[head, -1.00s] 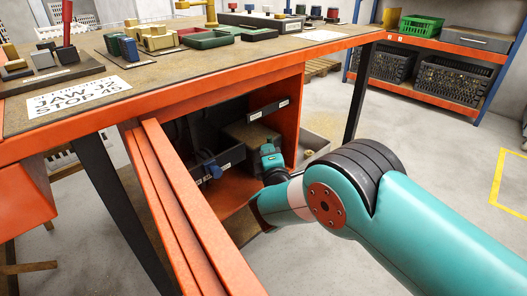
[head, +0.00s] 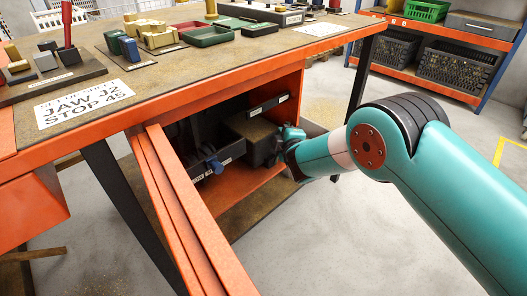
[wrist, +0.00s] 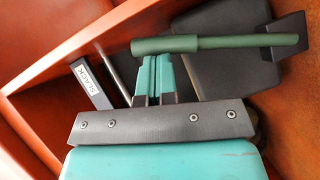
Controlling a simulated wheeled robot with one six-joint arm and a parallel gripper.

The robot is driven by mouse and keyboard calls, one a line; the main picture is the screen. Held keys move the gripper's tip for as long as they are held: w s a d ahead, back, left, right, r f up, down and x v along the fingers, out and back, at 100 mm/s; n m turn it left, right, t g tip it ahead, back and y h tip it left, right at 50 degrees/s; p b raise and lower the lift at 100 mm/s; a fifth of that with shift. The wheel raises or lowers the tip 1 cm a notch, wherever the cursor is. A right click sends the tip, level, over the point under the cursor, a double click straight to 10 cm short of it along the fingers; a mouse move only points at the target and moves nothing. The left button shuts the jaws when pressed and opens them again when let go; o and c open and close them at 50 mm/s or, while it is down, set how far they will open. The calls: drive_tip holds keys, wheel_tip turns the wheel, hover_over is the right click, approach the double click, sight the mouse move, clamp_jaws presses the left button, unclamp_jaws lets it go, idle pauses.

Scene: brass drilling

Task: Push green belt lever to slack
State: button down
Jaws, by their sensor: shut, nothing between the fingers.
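The green belt lever (wrist: 215,43) lies across the top of the wrist view, a long green bar with a thicker sleeve at its left and a black block at its right end. My gripper (wrist: 154,58) is shut and empty. Its teal fingertips sit just below the sleeve in the picture; I cannot tell whether they touch it. A white label reading SLACK (wrist: 85,73) is on a dark plate to the left of the fingers. In the head view my wrist reaches into the orange cabinet, and the lever is hidden there.
Orange cabinet walls (wrist: 110,30) close in around my gripper. In the head view, a blue knob (head: 214,165) sits left inside the cabinet, beside a dark box (head: 255,140). The orange open door (head: 180,210) stands at left front. The workbench top (head: 120,85) overhangs above.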

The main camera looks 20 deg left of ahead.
drive_tip(key=shift+w+d+r, duration=0.15)
drive_tip(key=shift+w+d, duration=0.1)
drive_tip(key=s+d+r+p, duration=0.1)
drive_tip(key=s, duration=0.5)
drive_tip(key=s+d+r+p, duration=0.1)
drive_tip(key=s+r, duration=0.1)
drive_tip(key=s, duration=0.4)
drive_tip(key=shift+s+d, duration=0.4)
